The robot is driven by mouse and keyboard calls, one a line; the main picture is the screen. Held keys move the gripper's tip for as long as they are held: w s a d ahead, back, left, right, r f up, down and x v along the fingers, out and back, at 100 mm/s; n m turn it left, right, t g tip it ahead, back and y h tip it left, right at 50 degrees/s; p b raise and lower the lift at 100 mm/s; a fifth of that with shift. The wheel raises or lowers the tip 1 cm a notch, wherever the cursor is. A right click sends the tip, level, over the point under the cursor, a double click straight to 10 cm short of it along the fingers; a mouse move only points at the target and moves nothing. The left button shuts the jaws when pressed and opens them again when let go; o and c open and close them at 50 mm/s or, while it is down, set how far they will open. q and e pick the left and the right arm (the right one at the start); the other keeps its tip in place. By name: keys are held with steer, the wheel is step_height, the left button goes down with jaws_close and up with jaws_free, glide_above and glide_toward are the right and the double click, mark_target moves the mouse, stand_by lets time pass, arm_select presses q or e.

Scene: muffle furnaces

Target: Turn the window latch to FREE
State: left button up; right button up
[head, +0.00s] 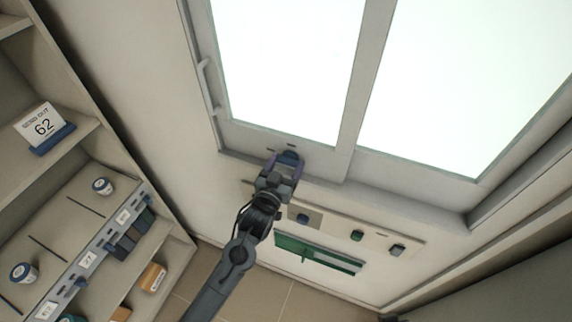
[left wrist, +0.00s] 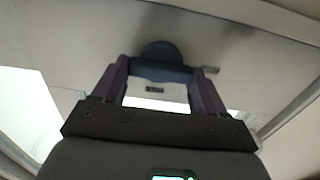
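The window latch is a dark blue round knob with a crossbar on the pale lower window frame. It shows in the head view (head: 290,156) and the left wrist view (left wrist: 160,51). My left gripper (head: 284,164) reaches up to it from below. In the left wrist view, the purple fingers of this gripper (left wrist: 160,78) stand on either side of the crossbar, and its ends meet both fingers. Two small dark marks sit on the frame beside the latch; their lettering is too small to read. My right gripper is not in view.
Below the window is a pale panel (head: 330,222) with several small knobs, and a green board (head: 318,252) under it. A handle (head: 206,88) runs along the window's left side.

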arm_select(q)
steer(key=c, duration=0.5)
steer(key=shift+m, duration=0.3)
steer(key=m+p, duration=0.1)
steer(key=m, duration=0.6)
steer(key=m+p, duration=0.1)
steer(key=m, duration=0.4)
steer(key=shift+d+f, duration=0.1)
steer(key=shift+d, duration=0.05)
steer(key=m, duration=0.5)
steer(key=shift+f, duration=0.1)
steer(key=shift+m, duration=0.3)
